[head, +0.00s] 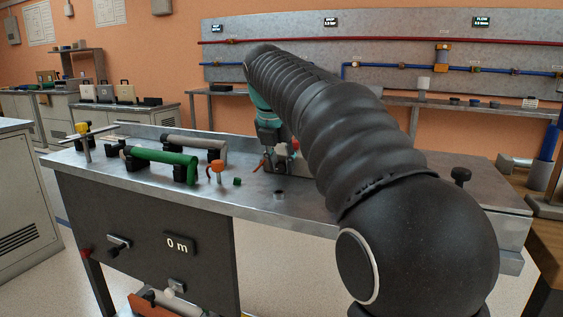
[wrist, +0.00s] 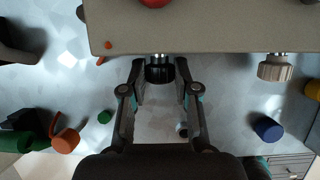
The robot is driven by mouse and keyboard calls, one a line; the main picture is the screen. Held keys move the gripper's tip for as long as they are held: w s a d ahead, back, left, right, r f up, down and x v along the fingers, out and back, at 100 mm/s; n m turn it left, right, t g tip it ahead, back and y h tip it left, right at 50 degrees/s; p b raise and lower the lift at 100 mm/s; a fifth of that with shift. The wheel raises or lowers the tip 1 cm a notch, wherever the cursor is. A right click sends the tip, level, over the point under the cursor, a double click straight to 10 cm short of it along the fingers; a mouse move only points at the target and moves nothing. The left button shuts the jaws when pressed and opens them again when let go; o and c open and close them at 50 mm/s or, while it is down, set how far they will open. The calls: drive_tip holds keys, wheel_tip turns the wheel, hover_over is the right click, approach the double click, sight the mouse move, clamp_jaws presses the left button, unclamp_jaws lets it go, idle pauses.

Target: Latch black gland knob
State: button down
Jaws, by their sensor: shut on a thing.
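The black gland knob (wrist: 159,74) sits on a short metal stem at the edge of a beige box (wrist: 215,28) in the wrist view. My gripper (wrist: 160,68) has a finger on each side of this knob and is shut on it. A similar beige knob (wrist: 275,68) is on the same edge to the right, apart from my gripper. In the head view my gripper (head: 268,160) is small and partly hidden behind my arm, and I cannot make out the black knob there.
A blue cylinder (wrist: 267,128), an orange piece (wrist: 66,140) and a small green piece (wrist: 104,117) stand around my gripper. On the metal bench (head: 215,200), a green cylinder (head: 165,157) and a grey cylinder (head: 195,142) lie in holders to the left.

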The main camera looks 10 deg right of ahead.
drive_tip(key=shift+d, duration=0.1)
drive_tip(key=y+b, duration=0.1)
drive_tip(key=t+y+b, duration=0.1)
drive_tip(key=m+t+y+b, duration=0.1)
drive_tip(key=shift+s+d+f, duration=0.2)
drive_tip(key=shift+d+f, duration=0.05)
drive_tip(key=shift+r+t+y+b, duration=0.1)
drive_tip(key=shift+t+y+b, duration=0.6)
drive_tip(key=shift+b, duration=0.4)
drive_tip(key=c, duration=0.9)
unclamp_jaws()
drive_tip(key=shift+o, duration=0.2)
drive_tip(key=shift+s+r, duration=0.1)
drive_tip(key=shift+r, duration=0.05)
drive_tip(key=v, duration=1.1)
drive_tip(key=shift+s+d+r, duration=0.15)
drive_tip(key=shift+s+r, duration=0.05)
drive_tip(key=shift+r, duration=0.1)
